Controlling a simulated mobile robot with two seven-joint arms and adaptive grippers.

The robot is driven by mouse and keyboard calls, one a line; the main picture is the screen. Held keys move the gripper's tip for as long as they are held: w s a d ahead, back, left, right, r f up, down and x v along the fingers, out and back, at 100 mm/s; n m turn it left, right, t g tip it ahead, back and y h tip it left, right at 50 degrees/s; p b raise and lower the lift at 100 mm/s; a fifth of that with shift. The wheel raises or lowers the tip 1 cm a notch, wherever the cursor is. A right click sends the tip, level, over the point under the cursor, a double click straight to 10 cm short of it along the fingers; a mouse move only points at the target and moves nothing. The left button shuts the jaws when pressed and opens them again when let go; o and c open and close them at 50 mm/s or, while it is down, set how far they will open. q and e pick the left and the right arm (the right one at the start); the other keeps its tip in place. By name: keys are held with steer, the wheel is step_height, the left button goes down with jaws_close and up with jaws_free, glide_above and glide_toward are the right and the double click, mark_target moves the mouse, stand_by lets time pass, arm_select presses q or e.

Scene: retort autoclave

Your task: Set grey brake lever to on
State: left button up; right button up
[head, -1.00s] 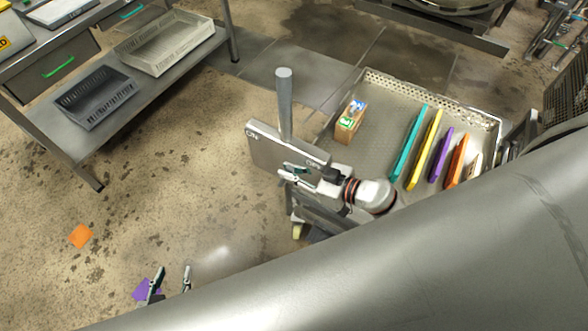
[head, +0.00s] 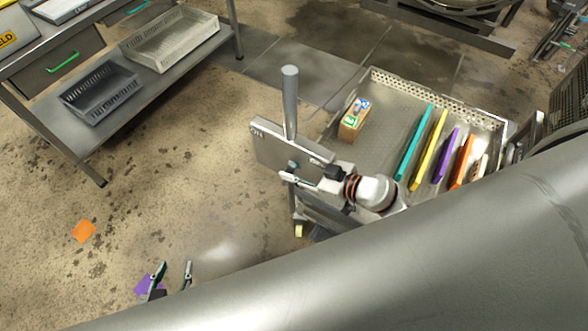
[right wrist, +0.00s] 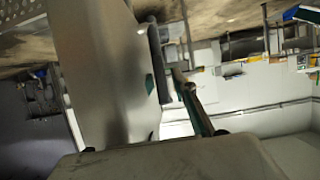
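The grey brake lever (head: 290,100) is a thick cylindrical bar. It stands roughly upright at a grey plate (head: 275,150) on the cart, with "ON" at the plate's left end and a partly hidden marking at its right end. My right gripper (head: 288,173) is at the plate's near face, below and near the lever's foot, and is not around the bar. In the right wrist view a large grey plate surface (right wrist: 100,70) hides part of this gripper, so its opening is unclear. My left gripper (head: 174,275) is low over the floor, open and empty.
A perforated metal tray (head: 435,90) holds a small box (head: 354,122) and several coloured slabs, including a yellow one (head: 428,150). A steel table with crates (head: 170,40) stands upper left. Orange (head: 83,231) and purple (head: 145,284) floor patches lie lower left.

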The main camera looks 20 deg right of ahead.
steer(key=v, duration=0.8)
